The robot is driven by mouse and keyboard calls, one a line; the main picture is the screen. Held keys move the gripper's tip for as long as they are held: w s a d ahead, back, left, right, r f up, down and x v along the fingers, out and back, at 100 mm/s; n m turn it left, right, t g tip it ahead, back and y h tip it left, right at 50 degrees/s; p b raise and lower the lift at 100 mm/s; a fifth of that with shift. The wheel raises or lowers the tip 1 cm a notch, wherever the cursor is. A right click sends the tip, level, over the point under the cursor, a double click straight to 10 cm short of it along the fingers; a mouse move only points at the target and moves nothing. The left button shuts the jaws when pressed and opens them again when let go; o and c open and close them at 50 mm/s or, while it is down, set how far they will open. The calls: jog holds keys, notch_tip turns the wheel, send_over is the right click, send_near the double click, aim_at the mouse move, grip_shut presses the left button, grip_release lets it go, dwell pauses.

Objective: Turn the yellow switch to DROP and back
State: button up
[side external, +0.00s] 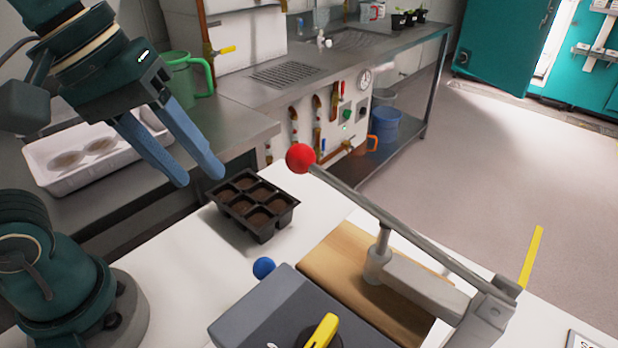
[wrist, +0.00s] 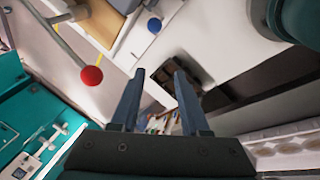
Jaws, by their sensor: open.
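The yellow switch (side external: 323,331) is a yellow handle on top of a grey box (side external: 262,308) at the bottom of the side external view, partly cut off by the frame's edge. Its markings cannot be read. A blue ball knob (side external: 264,267) sits at the box's far left corner; it also shows in the wrist view (wrist: 154,25). My gripper (side external: 200,178) is open and empty, up and to the left of the box and apart from it. In the wrist view its two fingers (wrist: 159,72) have a clear gap between them. I cannot make out the switch in the wrist view.
A black seedling tray (side external: 253,212) with soil stands on the white table behind the box. A long lever with a red ball (side external: 300,157) rises over a wooden board (side external: 345,262) to the right. A white tray (side external: 50,172) lies on the steel bench at left.

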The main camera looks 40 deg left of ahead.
jog(key=s+a+f+m+t+y, duration=0.1)
jog(key=a+f+m, duration=0.3)
jog(key=m, duration=0.3)
jog(key=shift+a+f+t+y, duration=0.15)
jog(key=shift+f+t+y, duration=0.2)
jog(key=shift+f, duration=0.25)
jog(key=shift+s, duration=0.1)
